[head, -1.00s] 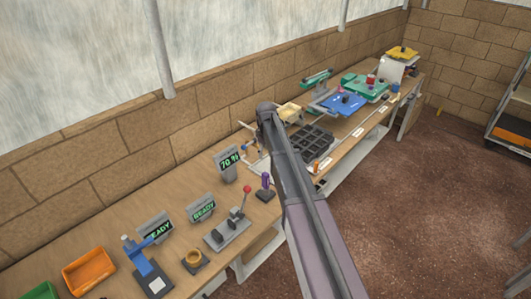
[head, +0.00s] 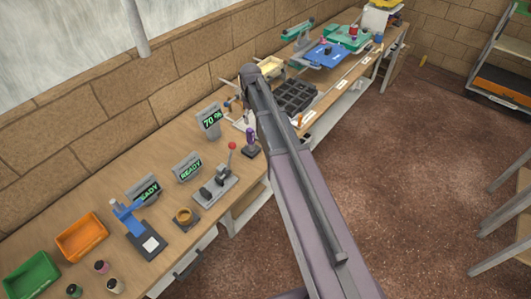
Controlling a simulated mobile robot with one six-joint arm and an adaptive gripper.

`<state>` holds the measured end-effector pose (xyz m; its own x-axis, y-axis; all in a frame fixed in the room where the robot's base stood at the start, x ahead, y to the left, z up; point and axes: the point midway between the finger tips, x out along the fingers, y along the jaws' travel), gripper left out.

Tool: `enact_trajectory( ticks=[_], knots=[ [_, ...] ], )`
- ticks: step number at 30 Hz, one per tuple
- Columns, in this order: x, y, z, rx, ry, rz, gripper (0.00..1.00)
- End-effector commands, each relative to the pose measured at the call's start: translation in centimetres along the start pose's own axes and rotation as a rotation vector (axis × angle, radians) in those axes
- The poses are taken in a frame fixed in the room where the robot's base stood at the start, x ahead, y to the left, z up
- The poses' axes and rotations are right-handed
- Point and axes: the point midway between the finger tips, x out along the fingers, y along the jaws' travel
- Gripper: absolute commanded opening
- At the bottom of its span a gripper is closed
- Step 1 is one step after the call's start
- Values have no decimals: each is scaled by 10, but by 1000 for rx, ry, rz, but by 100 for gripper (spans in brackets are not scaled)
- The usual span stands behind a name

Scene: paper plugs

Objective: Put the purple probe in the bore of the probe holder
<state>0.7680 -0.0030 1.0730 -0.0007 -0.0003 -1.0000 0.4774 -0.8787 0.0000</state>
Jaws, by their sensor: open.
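The purple probe (head: 250,135) stands upright on the bench, just left of my arm. Its lower end meets a small dark block (head: 251,151), which may be the probe holder. The bore is too small to make out, so I cannot tell how the probe sits in it. My arm reaches across the bench from the lower right, and its dark joint is beyond the probe.
A 70 % display (head: 211,119) stands left of the probe. A red-knobbed lever device (head: 216,187), two READY displays, a brown ring (head: 185,216) and a blue press (head: 135,225) are nearer. A black compartment tray (head: 294,97) lies beyond my arm.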

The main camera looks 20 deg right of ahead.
Motion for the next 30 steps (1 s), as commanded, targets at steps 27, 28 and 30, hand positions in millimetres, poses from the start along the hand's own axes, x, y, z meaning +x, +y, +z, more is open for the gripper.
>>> enact_trajectory(
  ticks=[27,28,30],
  knots=[
    [0,-112,201,501,-1,1,70],
    [0,-112,201,500,-1,1,70],
    [0,-112,201,500,-1,1,70]
  ],
)
